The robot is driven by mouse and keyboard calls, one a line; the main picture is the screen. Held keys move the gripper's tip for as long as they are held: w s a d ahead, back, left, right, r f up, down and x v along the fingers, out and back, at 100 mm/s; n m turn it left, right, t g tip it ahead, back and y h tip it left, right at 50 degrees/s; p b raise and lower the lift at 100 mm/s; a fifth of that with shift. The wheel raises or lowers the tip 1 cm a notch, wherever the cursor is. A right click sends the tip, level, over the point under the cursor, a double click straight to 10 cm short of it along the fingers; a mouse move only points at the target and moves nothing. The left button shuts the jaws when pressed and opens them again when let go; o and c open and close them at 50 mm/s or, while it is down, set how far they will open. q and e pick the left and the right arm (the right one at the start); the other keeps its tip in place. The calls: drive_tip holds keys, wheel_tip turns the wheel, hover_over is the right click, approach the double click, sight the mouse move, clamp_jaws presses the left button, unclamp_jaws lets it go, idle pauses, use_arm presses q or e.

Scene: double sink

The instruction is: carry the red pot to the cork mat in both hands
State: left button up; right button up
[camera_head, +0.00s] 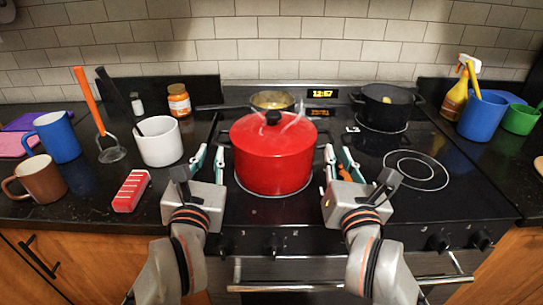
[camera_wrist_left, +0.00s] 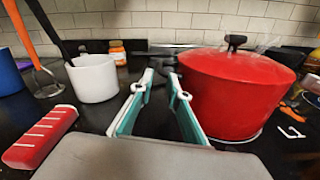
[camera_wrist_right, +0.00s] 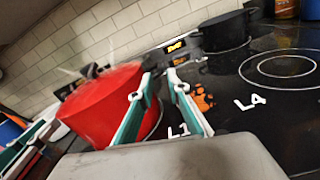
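The red pot (camera_head: 273,155), with a red lid and a dark knob, stands upright on the front left burner of the black cooktop. It also shows in the left wrist view (camera_wrist_left: 238,90) and in the right wrist view (camera_wrist_right: 103,103). My left gripper (camera_head: 209,157) is at the pot's left side, fingers apart, a dark pot handle (camera_wrist_left: 178,66) just beyond its tips. My right gripper (camera_head: 338,157) is at the pot's right side, fingers apart, with dark handle-like material at its tips. I cannot tell whether either gripper touches a handle. I cannot make out the cork mat.
A black pot (camera_head: 386,106) and a pan (camera_head: 272,100) stand on the back burners. The front right burner (camera_head: 415,170) is bare. A white crock (camera_head: 158,142), red-and-white block (camera_head: 131,191) and mugs stand left. A blue container (camera_head: 482,115) and yellow spray bottle (camera_head: 456,98) stand right.

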sight(218, 132)
use_arm(q)
drive_tip(key=shift+w, duration=0.1)
